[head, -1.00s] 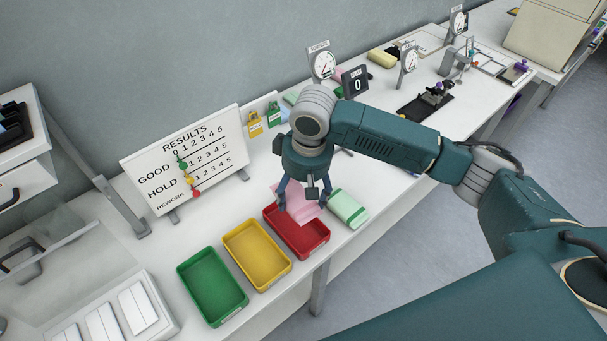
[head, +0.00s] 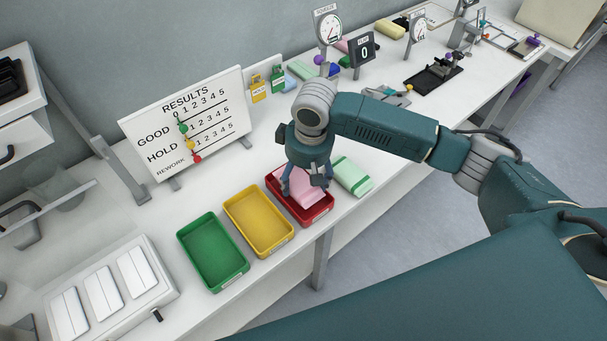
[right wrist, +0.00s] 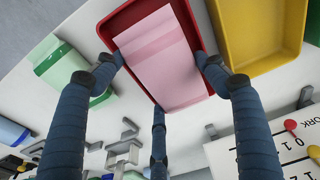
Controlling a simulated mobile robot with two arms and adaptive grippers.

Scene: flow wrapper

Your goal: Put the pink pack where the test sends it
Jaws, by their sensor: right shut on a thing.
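The pink pack (head: 300,193) lies within the outline of the red tray (head: 322,214), at tray level or just inside it. The pack also shows in the right wrist view (right wrist: 160,55), with the red tray (right wrist: 119,22) around it. My right gripper (head: 304,184) points down and is shut on the pack, with fingers on its sides. Whether the pack touches the tray floor cannot be told. My left gripper is not in view.
A yellow tray (head: 283,243) and a green tray (head: 214,284), both empty, stand left of the red one. A pale green pack (head: 352,176) lies right of it. The RESULTS board (head: 215,103) with coloured markers stands behind.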

